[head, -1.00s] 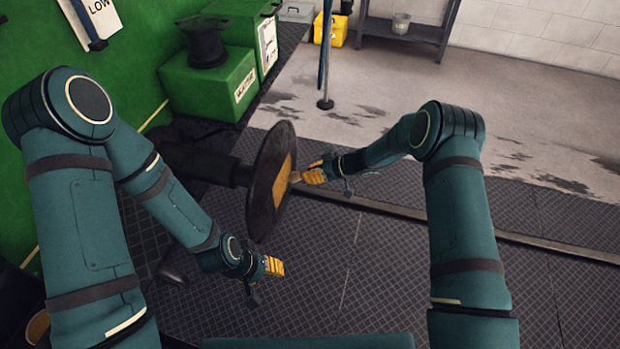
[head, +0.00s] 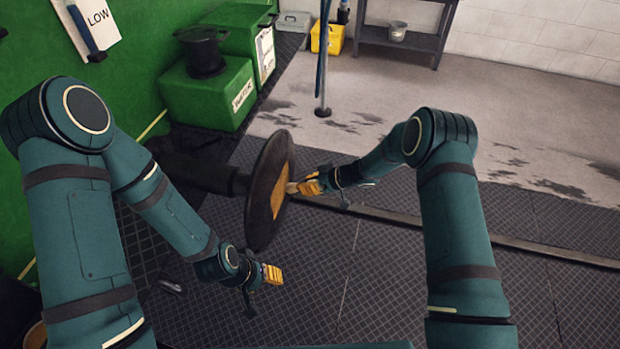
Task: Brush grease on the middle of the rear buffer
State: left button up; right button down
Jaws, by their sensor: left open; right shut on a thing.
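The rear buffer (head: 262,222) is a dark round disc on a thick black stem, standing out from the green wall. A yellow-brown patch of grease (head: 278,197) covers the middle of its face. My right gripper (head: 305,187) is shut on a brush (head: 292,188), seen only as a short pale piece between the fingers and the disc. The brush tip is at the greasy patch and appears to touch it; the fingers hide the rest. My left gripper (head: 273,274) is open and empty, below and in front of the buffer's lower edge.
A thin upright pole (head: 322,75), a yellow box (head: 328,38) and a shelf with a bucket (head: 398,31) are further back. The tiled floor at right is clear.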

jog(key=s+a+p, duration=0.1)
jog(key=s+a, duration=0.2)
jog(key=s, duration=0.8)
jog(key=shift+s+a, duration=0.15)
jog(key=shift+a, duration=0.1)
dwell(0.8)
jog(key=s+d+p, duration=0.1)
jog(key=s+d, duration=0.1)
jog(key=d, duration=0.3)
jog(key=shift+d, duration=0.35)
dwell(0.4)
jog(key=d, duration=0.3)
jog(key=shift+s, duration=0.4)
jog(key=shift+a, duration=0.1)
dwell(0.4)
